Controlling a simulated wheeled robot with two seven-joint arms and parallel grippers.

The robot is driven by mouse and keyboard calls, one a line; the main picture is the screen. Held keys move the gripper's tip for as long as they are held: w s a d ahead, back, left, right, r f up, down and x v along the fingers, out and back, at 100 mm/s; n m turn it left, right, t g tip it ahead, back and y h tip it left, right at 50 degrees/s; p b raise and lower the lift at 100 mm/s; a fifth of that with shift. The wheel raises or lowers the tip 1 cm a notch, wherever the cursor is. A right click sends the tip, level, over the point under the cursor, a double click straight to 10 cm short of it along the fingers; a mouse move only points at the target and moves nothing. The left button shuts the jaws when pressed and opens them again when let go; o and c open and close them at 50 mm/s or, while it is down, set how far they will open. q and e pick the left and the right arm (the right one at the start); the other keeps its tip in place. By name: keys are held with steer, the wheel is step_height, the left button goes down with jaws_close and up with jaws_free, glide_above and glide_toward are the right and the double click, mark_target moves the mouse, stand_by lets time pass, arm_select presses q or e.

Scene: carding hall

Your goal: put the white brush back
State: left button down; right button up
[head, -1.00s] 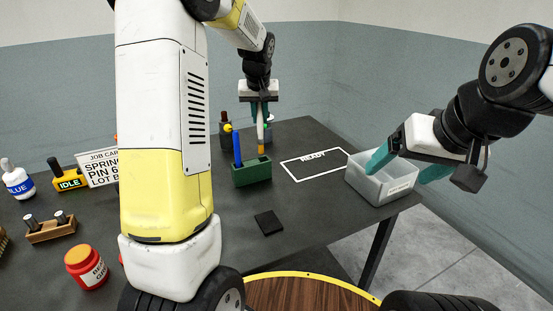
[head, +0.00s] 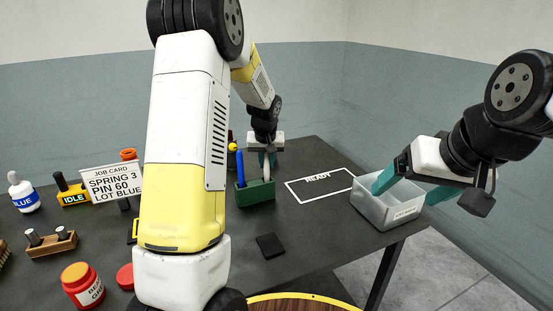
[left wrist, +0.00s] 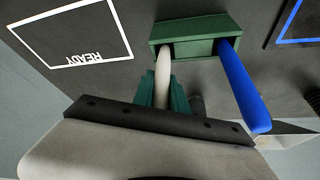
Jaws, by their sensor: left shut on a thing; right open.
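The white brush (head: 267,172) is upright, its lower end down in the green holder (head: 256,193); its tip is hidden. In the left wrist view its pale handle (left wrist: 163,75) enters one slot of the holder (left wrist: 197,27), beside the blue brush (left wrist: 243,85). The blue brush also shows in the head view (head: 240,167). My left gripper (head: 267,158) is shut on the white brush just above the holder. My right gripper (head: 408,187) is open around the far right wall of the grey bin (head: 390,211), one finger inside and one outside.
The white READY outline (head: 320,185) on the table is empty. A small black block (head: 270,245) lies before the holder. My left arm hides part of the table.

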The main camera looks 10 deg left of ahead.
arm_select(q)
steer(key=c, duration=1.3)
jaws_free()
steer(key=shift+f, duration=0.1)
steer(key=v, duration=1.2)
steer(key=s+d+r+m+h, duration=0.1)
steer(key=s+r, duration=0.1)
steer(key=s, duration=0.8)
steer(key=s+d+r+m+t+h, duration=0.1)
steer(key=s+r, duration=0.1)
steer(key=s, duration=0.7)
steer(key=s+d+r+m+h, duration=0.1)
steer(key=s+d+r, duration=0.1)
steer(key=s, duration=0.8)
steer(key=shift+s+r+t, duration=0.15)
steer(key=shift+s+t, duration=0.2)
steer(key=shift+t, duration=0.05)
